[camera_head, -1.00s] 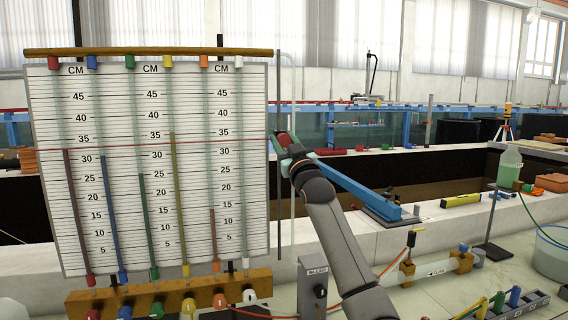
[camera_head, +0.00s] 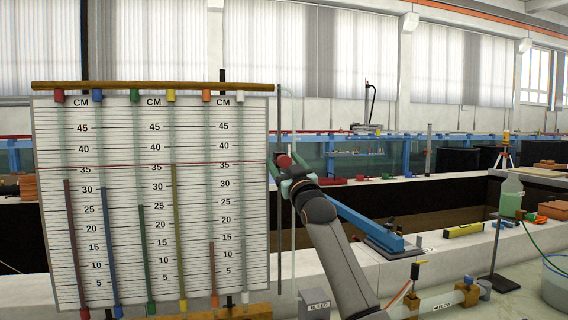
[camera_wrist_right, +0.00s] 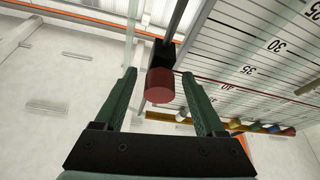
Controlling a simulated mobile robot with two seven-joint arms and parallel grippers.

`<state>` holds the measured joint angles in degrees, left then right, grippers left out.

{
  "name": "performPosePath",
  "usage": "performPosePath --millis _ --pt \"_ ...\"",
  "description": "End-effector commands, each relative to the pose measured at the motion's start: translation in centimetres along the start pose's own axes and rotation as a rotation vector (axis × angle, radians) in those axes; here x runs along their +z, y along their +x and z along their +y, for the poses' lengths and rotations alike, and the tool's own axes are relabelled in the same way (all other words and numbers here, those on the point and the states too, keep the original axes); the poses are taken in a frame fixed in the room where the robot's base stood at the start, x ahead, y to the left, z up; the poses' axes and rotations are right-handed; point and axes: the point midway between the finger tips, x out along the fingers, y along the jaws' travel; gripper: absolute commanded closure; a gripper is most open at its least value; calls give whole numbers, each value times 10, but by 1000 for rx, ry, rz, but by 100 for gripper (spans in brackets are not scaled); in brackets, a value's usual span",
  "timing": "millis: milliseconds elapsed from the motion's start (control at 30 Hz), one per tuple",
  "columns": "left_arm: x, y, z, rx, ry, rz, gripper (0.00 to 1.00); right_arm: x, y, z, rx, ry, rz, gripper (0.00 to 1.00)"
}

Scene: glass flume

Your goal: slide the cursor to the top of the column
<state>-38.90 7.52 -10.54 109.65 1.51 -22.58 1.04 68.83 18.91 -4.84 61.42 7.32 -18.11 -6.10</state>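The gauge board (camera_head: 255,200) stands at the left with several coloured liquid columns and centimetre scales. The cursor is a thin red line (camera_head: 120,167) across the board, slightly above the 35 labels. It lies about level with the top of the yellow column (camera_head: 179,235) and above the top of the red column (camera_head: 75,245). Its red knob (camera_wrist_right: 160,86) is at the board's right edge. My right gripper (camera_wrist_right: 160,75) is open around the knob, with gaps showing on both sides in the wrist view. It also shows in the head view (camera_head: 287,165). My left gripper is out of view.
A vertical rod (camera_head: 279,220) runs beside the board's right edge, close to my right gripper. A blue beam (camera_head: 365,228) lies behind my right arm. A green bottle (camera_head: 511,195) stands at the right. Coloured caps (camera_head: 171,95) line the board's top.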

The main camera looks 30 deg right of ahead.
Motion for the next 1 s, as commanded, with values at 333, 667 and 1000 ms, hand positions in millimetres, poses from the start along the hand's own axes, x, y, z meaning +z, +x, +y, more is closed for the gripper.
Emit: performPosePath --millis 333,667,1000 --pt "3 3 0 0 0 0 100 2 -6 0 0 1 0 28" --pt "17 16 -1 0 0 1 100 4 -47 0 0 0 1 28" --pt "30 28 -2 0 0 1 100 3 -99 0 1 -1 2 28"
